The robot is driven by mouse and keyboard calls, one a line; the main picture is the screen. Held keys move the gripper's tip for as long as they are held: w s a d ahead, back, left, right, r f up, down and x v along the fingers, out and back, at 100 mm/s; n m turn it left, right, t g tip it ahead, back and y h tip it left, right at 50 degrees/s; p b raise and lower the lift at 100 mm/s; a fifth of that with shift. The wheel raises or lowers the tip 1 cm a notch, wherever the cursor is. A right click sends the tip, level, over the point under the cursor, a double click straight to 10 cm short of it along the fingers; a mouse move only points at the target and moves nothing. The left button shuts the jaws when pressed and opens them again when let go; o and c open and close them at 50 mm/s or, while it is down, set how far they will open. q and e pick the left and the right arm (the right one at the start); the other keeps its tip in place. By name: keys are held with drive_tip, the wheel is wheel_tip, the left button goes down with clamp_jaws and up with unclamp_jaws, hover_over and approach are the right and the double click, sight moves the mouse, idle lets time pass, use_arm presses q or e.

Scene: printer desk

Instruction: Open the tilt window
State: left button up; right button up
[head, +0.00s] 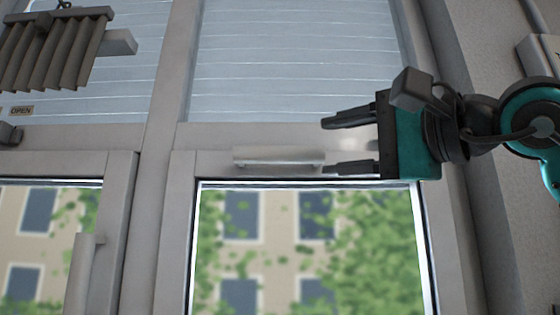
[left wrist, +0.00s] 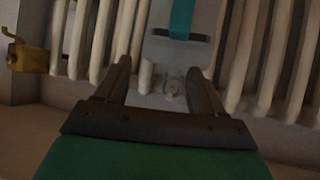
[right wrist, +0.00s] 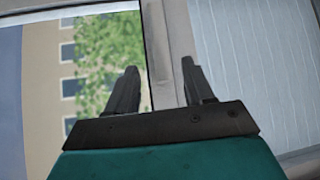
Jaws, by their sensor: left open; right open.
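The tilt window (head: 182,225) has a light grey frame and glass with trees and a building behind it. It looks shut. Its pale horizontal handle (head: 280,156) lies on the top rail. My right gripper (head: 326,147) comes in from the right in the head view, open and empty. Its fingertips are at the handle's right end, one above and one at or just below it in the picture; I cannot tell whether they touch. In the right wrist view, the window frame (right wrist: 178,30) runs between the open fingers. My left gripper (left wrist: 159,70) is open and empty, seen only in the left wrist view.
A second window at left has a vertical handle (head: 85,270). Slatted blinds (head: 300,55) cover the upper panes. A white radiator (left wrist: 275,60) stands before my left gripper.

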sight(290, 154)
drive_tip(key=p+x, duration=0.1)
drive_tip(key=x, duration=0.9)
drive_tip(key=shift+w+a, duration=0.2)
drive_tip(key=shift+a, duration=0.1)
clamp_jaws()
